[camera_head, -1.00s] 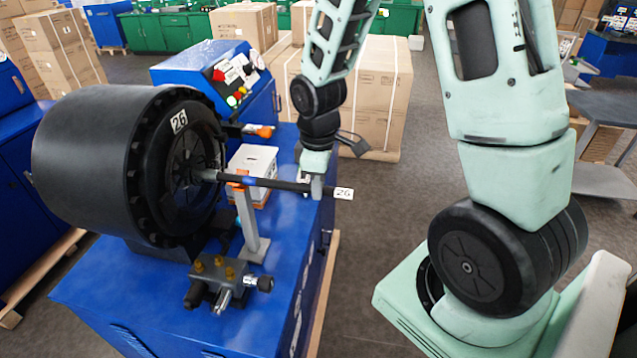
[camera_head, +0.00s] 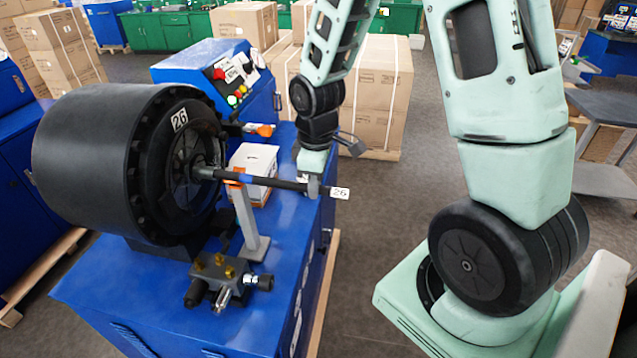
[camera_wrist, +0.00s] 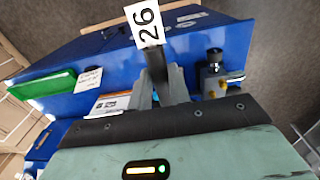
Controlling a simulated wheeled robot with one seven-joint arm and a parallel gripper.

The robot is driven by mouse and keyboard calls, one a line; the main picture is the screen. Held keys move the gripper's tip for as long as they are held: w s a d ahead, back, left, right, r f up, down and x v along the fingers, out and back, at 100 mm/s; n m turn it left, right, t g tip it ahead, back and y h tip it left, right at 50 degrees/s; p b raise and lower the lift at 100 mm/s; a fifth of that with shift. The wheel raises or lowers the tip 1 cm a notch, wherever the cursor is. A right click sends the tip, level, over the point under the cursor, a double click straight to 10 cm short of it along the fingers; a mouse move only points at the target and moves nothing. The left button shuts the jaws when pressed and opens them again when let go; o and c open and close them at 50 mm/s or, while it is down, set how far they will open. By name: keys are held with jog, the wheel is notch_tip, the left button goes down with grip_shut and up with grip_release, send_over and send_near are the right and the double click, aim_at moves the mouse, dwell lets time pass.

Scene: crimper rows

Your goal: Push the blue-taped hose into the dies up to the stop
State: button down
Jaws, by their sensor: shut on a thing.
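The black hose (camera_head: 281,184) lies level across the press, with a blue tape band (camera_head: 247,180) near its left part. A "26" tag (camera_head: 340,193) hangs at its right end; the tag also shows in the wrist view (camera_wrist: 145,23). My gripper (camera_head: 314,186) is shut on the hose near the tag. The hose's metal end (camera_head: 205,173) points into the centre of the dies (camera_head: 187,170) inside the black press head (camera_head: 105,165), marked "26". How deep the tip sits is hidden. An orange-topped support post (camera_head: 245,215) stands under the hose, right of the dies.
A white box (camera_head: 252,162) stands on the blue press bench (camera_head: 180,300) behind the hose. Brass-and-black fittings (camera_head: 225,280) lie at the bench front. A control panel (camera_head: 235,75) with buttons is behind. Stacked cartons (camera_head: 380,90) stand beyond my arm.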

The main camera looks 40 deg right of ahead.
aim_at(276, 180)
jog(key=shift+w+a+r, duration=0.1)
jog(key=shift+w+a, duration=0.8)
jog(key=shift+w, duration=0.25)
jog(key=shift+w+a+f, duration=0.1)
jog(key=shift+w+a, duration=0.75)
jog(key=shift+w, duration=0.3)
jog(key=shift+w+a+r, duration=0.1)
jog(key=shift+w+a, duration=0.8)
jog(key=shift+w, duration=0.25)
jog(key=shift+p, duration=0.3)
jog(key=shift+r+p, duration=0.15)
jog(key=shift+p, duration=0.15)
jog(key=shift+s+g, duration=0.15)
jog(key=shift+g, duration=0.15)
grip_release()
jog(key=shift+r, duration=0.15)
jog(key=shift+a+r+p, duration=0.1)
jog(key=shift+r+p, duration=2.8)
jog(key=shift+r, duration=0.5)
